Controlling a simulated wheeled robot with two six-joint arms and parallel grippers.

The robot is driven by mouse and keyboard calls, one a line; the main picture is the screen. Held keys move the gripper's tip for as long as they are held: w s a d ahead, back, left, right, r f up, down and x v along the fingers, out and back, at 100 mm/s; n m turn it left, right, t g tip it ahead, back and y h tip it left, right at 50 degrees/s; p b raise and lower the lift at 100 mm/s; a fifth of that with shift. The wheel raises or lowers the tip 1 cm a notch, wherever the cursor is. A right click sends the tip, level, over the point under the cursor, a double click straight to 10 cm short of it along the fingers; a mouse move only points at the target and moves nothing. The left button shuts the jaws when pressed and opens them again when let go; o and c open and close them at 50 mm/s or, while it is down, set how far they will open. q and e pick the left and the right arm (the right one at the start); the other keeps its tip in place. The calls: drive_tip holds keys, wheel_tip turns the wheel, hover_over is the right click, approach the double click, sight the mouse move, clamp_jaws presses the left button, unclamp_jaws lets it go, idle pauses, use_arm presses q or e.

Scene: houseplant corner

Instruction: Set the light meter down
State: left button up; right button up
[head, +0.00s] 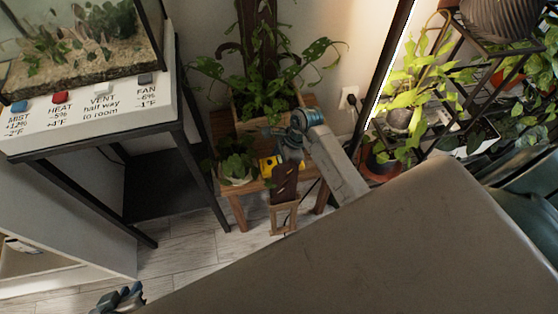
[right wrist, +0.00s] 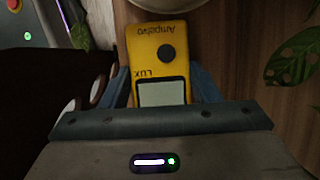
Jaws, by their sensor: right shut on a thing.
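The light meter (head: 268,166) is a small yellow box. In the right wrist view the light meter (right wrist: 158,55) shows a dark round sensor and a grey display, with the lettering upside down. My right gripper (right wrist: 160,82) is shut on it, with blue-grey fingers on both sides. In the head view it is over or beside the low wooden plant bench (head: 236,208), close to the potted plant in a pale pot; contact with the bench cannot be told. My left gripper (head: 120,298) is partly visible at the lower left, away from the meter; its jaw opening is unclear.
A leafy plant in a pale pot (head: 236,168) is left of the meter. A large planter (head: 248,122) stands behind. A terrarium (head: 80,45) on a black-legged stand is at the left. A plant shelf (head: 455,50) is at the right. Pale floor (head: 190,250) shows in front.

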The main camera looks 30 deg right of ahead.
drive_tip(key=shift+f, duration=0.1)
drive_tip(key=o, duration=1.1)
